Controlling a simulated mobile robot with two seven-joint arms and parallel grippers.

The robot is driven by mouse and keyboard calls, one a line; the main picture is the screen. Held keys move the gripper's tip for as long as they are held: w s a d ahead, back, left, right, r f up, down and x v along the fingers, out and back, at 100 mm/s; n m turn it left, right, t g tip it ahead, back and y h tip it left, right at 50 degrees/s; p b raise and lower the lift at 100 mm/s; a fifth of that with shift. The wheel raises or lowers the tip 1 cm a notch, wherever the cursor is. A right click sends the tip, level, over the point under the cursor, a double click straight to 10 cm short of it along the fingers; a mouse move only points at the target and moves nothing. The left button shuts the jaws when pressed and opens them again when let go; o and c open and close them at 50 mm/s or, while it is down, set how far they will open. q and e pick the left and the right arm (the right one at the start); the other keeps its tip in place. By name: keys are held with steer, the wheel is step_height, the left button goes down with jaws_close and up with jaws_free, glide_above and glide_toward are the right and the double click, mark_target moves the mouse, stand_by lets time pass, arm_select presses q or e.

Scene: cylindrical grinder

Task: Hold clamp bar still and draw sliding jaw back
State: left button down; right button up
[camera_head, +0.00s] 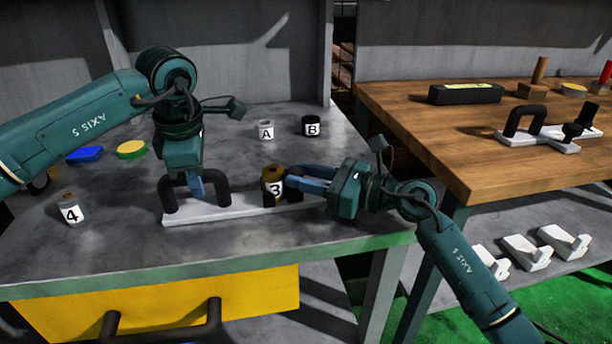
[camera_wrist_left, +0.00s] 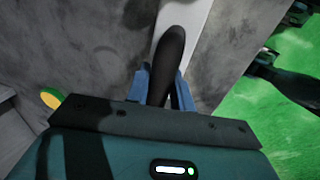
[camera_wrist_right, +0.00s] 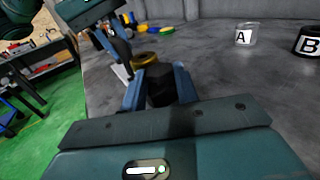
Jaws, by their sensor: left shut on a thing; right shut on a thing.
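The clamp bar (camera_head: 225,212) is a white strip lying flat near the table's front edge, with a black arched handle (camera_head: 222,188) at its left end. My left gripper (camera_head: 196,186) is shut on that handle, and the left wrist view shows the handle (camera_wrist_left: 172,60) between the blue fingers. The black sliding jaw (camera_wrist_right: 160,86) sits between the fingers of my right gripper (camera_wrist_right: 160,90), which is shut on it at the bar's right part. My right gripper partly hides the jaw in the head view.
Part 4 (camera_head: 70,209) stands at the table's left. Cylinders A (camera_head: 265,130) and B (camera_head: 311,126) stand behind the clamp. Blue (camera_head: 85,154) and yellow (camera_head: 132,149) pieces lie at the back left. A wooden bench (camera_head: 430,130) with another clamp stands at right.

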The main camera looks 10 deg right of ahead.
jaws_close()
steer(key=shift+d, duration=2.05)
arm_select(q)
steer(key=shift+a, duration=0.1)
arm_select(e)
steer(key=o, duration=1)
jaws_free()
steer(key=shift+a, duration=0.1)
steer(key=v, duration=1.2)
